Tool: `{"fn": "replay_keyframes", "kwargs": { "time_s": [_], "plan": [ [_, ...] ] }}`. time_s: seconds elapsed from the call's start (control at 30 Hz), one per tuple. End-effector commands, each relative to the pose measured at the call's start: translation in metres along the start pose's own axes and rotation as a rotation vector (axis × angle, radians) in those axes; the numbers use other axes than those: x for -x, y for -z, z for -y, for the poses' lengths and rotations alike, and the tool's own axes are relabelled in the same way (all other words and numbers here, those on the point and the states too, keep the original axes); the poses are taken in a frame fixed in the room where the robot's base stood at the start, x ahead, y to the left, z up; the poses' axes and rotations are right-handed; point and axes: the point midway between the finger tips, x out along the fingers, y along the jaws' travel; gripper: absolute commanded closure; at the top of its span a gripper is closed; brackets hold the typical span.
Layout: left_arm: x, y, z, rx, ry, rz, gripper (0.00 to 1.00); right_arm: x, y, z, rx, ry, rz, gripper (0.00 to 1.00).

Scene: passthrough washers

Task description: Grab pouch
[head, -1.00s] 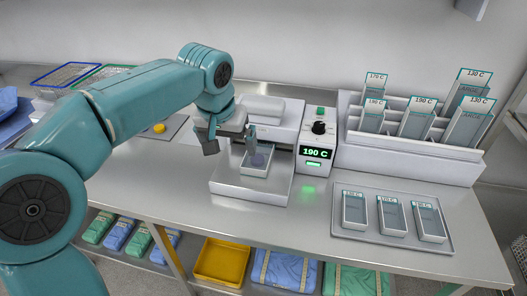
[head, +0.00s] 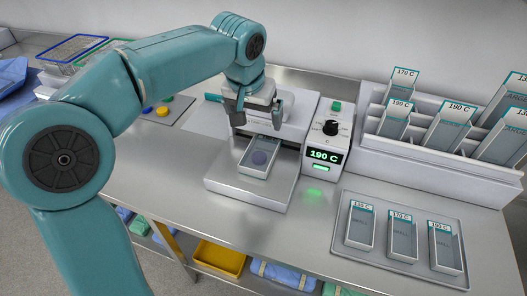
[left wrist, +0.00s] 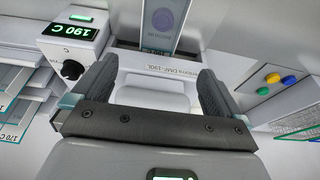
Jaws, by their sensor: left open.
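The pouch (head: 260,158), a clear and grey packet with a dark purple disc inside, lies on the plate of the white sealing machine (head: 225,172). Its far end points toward the machine's jaw. In the left wrist view the pouch (left wrist: 162,22) shows at the top, with its disc and a "190 C" label. My left gripper (head: 258,118) is open and empty above the machine, just beyond the pouch's far end and apart from it. In the left wrist view its fingers (left wrist: 156,68) stand wide apart. My right gripper is not in view.
The machine's control box (head: 324,140) with a black knob reads "190 C". A tray (head: 390,258) with several labelled pouches lies at front right. A white rack (head: 430,165) of labelled pouches stands behind it. Coloured buttons (head: 162,111) sit at left. A yellow bin (head: 220,257) is below.

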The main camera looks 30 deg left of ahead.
Motion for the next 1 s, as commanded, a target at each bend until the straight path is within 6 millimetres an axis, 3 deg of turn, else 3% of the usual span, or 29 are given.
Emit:
{"fn": "replay_keyframes", "kwargs": {
  "time_s": [0.33, 0.63, 0.83, 1.0],
  "plan": [
    [-0.078, -0.006, 0.001, 0.001, 0.001, 0.006, 0.0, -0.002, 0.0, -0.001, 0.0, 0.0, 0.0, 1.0],
    [-0.107, -0.004, 0.0, 0.0, 0.001, 0.005, 0.0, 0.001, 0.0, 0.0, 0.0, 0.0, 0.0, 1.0],
    [-0.14, -0.001, 0.001, 0.0, 0.001, 0.006, 0.0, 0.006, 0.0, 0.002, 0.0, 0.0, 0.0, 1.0],
    [-0.152, 0.001, 0.001, 0.0, -0.001, 0.003, 0.0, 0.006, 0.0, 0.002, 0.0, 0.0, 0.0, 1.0]
  ]
}}
